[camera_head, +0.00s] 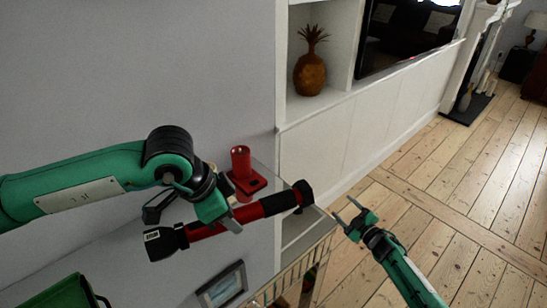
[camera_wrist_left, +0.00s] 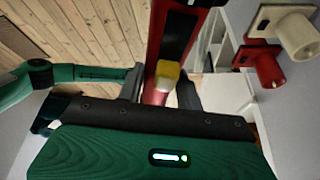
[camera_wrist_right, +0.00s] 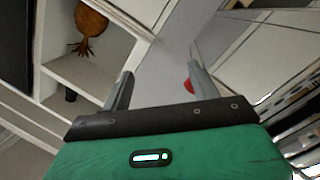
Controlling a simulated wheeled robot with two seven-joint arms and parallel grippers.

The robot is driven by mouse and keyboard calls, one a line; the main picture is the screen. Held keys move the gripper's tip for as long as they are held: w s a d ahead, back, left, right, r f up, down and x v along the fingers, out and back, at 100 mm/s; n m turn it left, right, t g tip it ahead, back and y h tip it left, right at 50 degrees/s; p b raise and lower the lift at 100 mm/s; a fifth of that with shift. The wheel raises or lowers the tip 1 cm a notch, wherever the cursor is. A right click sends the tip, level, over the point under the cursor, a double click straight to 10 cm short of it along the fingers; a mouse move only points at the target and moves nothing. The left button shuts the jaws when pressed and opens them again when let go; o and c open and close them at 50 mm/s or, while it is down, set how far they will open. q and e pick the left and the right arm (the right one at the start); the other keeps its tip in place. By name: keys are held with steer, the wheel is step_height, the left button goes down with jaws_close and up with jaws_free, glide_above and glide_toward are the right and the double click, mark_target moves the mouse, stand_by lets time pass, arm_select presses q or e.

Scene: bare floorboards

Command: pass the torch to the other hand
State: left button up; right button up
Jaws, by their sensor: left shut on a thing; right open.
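The torch (camera_head: 272,206) is red and black. It is held in the air, sloping up to the right, with its wide black end at the lower left. My left gripper (camera_head: 228,219) is shut on its red middle. In the left wrist view the red torch body (camera_wrist_left: 176,38), with a yellow patch, passes between the fingers (camera_wrist_left: 160,78). My right gripper (camera_head: 344,207) is open and empty, a short way right of the torch's black right end. In the right wrist view its fingers (camera_wrist_right: 160,70) are apart; a small red bit shows beside one finger, and I cannot tell what it is.
A green container (camera_head: 72,294) and a picture frame (camera_head: 222,286) are below. A pineapple ornament (camera_head: 310,72) sits in the white shelf unit. The wooden floor (camera_head: 455,195) at right is open.

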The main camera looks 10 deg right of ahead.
steer(key=w+a+r+n+g+y, duration=0.25)
steer(key=r+n+y, duration=0.4)
steer(key=r, duration=0.85)
steer(key=w+a+r+n+g+y, duration=0.1)
steer(key=a+r+n+g+y, duration=0.25)
steer(key=r+n, duration=0.9)
steer(key=s+a+r+n+g+h, duration=0.1)
steer(key=s+r+n+g+h, duration=0.25)
steer(key=r, duration=0.75)
steer(key=s+a+r+n+g+y, duration=0.1)
steer(key=s+r+n+g, duration=0.4)
steer(key=r, duration=0.6)
steer(key=n+g+h, duration=0.4)
steer(key=n+h, duration=0.6)
steer(key=n, duration=0.7)
glide_above(255, 202)
steer(key=w+d, duration=0.1)
steer(key=d, duration=0.3)
step_height(255, 202, down, 10)
steer(key=shift+a+r, duration=0.15)
steer(key=x, duration=1.1)
steer(key=shift+w+f, duration=0.25)
